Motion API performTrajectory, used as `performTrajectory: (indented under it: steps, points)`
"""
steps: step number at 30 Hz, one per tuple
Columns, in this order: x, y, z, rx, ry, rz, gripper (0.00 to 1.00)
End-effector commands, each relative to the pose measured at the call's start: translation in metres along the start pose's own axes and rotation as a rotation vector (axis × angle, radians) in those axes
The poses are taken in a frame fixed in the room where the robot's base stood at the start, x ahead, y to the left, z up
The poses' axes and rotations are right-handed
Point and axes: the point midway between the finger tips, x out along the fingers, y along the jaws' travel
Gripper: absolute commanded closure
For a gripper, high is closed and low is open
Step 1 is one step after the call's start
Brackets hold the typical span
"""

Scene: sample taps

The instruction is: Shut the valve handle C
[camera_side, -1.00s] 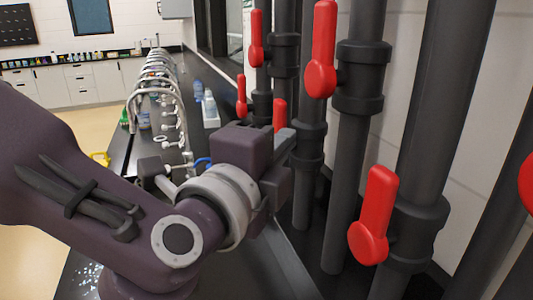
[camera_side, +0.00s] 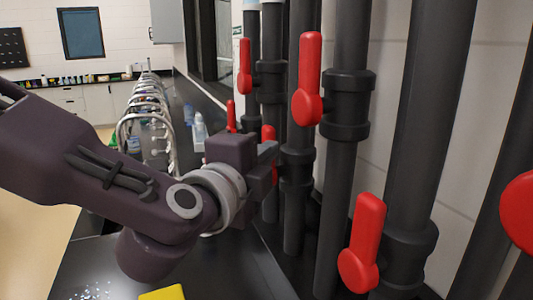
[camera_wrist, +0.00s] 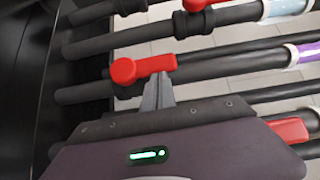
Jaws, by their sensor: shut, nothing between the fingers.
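Several red valve handles sit on dark vertical pipes in the side view. I see no letter on them, so I cannot tell which is C. My gripper (camera_side: 272,150) is shut and empty, among the pipes by a small red handle (camera_side: 268,133) partly hidden behind it. In the wrist view, the shut fingertips (camera_wrist: 158,80) are right at a red handle (camera_wrist: 143,68) that lies roughly along its pipe; I cannot tell if they touch. Other upright handles are a tall one (camera_side: 308,80), a far one (camera_side: 245,65) and a near one (camera_side: 362,243).
A red handle (camera_side: 518,210) is cut by the right edge. Another red part (camera_wrist: 290,130) is at the right of the wrist view. Curved grey taps (camera_side: 145,110) and bottles (camera_side: 198,130) stand on the black bench behind. A yellow object (camera_side: 162,293) shows at the bottom.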

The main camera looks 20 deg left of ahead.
Motion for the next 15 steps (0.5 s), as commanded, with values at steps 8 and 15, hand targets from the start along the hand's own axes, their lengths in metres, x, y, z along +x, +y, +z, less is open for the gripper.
performTrajectory:
  steps: [8, 15]
  points:
    - [0.008, -0.009, 0.009, -0.124, -0.003, 0.114, 1.0]
    - [0.019, -0.016, 0.02, -0.284, -0.003, 0.271, 1.0]
